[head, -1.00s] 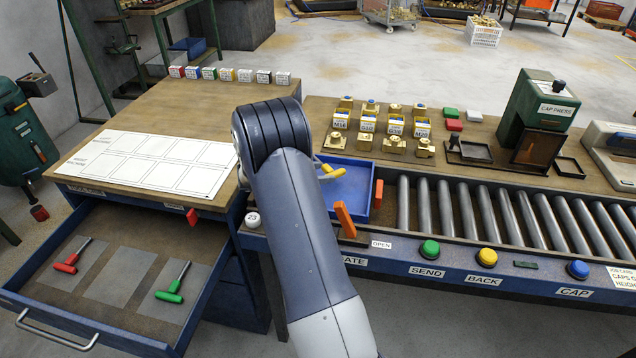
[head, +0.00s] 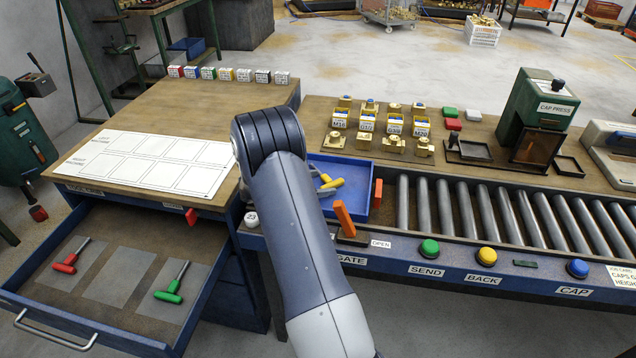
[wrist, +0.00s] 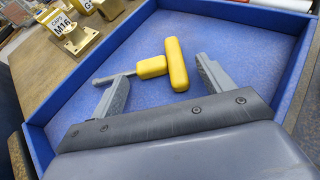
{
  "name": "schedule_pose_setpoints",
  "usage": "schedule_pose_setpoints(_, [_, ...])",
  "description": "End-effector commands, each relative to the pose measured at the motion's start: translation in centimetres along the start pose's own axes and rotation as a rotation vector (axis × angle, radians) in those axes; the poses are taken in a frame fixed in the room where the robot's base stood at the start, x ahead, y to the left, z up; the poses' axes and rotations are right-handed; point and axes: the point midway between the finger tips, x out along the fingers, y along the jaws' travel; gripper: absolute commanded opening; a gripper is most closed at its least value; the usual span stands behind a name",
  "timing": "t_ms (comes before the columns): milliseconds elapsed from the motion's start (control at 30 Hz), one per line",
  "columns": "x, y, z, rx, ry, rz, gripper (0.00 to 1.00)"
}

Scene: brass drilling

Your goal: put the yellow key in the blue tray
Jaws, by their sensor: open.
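The yellow key (wrist: 176,62) is T-shaped, with a yellow handle and a grey metal shaft. It is inside the blue tray (wrist: 255,18) and appears to lie on its floor. In the head view the key (head: 332,184) shows in the tray (head: 355,170), just right of my arm. My gripper (wrist: 163,84) is open, its two fingers apart inside the tray. The key is between and just beyond the fingertips, its shaft end near the left finger; whether they touch I cannot tell.
A red key (head: 70,258) and a green key (head: 170,288) lie in the open drawer (head: 60,310). An orange gate piece (head: 344,218) stands beside the tray, with rollers (head: 450,215) to its right. Brass parts (head: 393,143) stand behind the tray.

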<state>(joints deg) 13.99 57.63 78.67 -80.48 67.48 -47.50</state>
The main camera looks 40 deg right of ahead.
Motion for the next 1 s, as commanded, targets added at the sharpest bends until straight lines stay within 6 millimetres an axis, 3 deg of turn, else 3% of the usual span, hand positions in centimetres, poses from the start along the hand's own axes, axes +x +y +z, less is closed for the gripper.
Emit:
schedule_pose_setpoints(300, [-0.4,0.0,0.6,0.0,0.0,0.001,0.76])
schedule_pose_setpoints(733, [-9.2,0.1,0.3,0.0,-0.001,0.004,0.76])
schedule_pose_setpoints(1000, [-12.0,0.0,0.3,0.001,0.0,0.001,0.76])
